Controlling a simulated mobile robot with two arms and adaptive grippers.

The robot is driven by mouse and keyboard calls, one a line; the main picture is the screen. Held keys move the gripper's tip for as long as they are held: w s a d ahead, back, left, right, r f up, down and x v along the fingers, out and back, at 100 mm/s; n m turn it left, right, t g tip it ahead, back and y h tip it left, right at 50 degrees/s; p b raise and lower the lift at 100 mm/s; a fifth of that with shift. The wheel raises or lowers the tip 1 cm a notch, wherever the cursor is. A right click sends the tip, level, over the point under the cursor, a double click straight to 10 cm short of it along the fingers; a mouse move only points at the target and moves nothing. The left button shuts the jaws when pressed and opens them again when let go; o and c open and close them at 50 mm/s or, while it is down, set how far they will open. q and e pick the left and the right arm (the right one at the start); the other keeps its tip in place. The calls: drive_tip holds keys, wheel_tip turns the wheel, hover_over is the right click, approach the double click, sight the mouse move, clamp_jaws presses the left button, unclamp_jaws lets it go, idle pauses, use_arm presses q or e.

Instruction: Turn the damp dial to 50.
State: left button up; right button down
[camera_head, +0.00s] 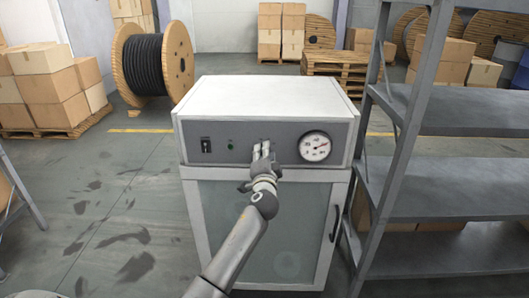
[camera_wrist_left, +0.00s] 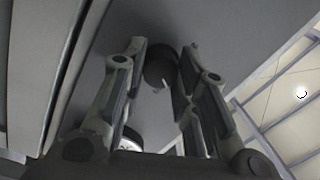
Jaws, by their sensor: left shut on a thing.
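The white cabinet (camera_head: 265,98) has a grey front panel with a black switch, a green light and a round gauge (camera_head: 315,147). My left gripper (camera_head: 262,152) is at the middle of this panel and hides most of what is behind it. In the left wrist view, a dark round knob, the damp dial (camera_wrist_left: 159,66), sits between the fingertips of my left gripper (camera_wrist_left: 161,72), which is shut on it. A short white mark shows on the dial's edge. No number scale is readable. My right gripper is not in view.
Grey metal shelves (camera_head: 445,185) stand close to the cabinet's right side. The cabinet door has a dark handle (camera_head: 336,222) at right. A cable reel (camera_head: 150,62) and stacked boxes (camera_head: 45,85) stand behind at left.

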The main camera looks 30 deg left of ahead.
use_arm(q)
drive_tip(key=m+p, duration=0.1)
drive_tip(key=m, duration=0.4)
drive_tip(key=shift+p, duration=0.4)
drive_tip(key=shift+f+m, duration=0.1)
drive_tip(key=shift+m, duration=0.3)
drive_tip(key=o, duration=1.1)
drive_tip(key=shift+c, duration=0.2)
drive_tip(key=shift+s+d, duration=0.1)
drive_tip(key=v, duration=1.2)
drive_tip(key=shift+f, duration=0.1)
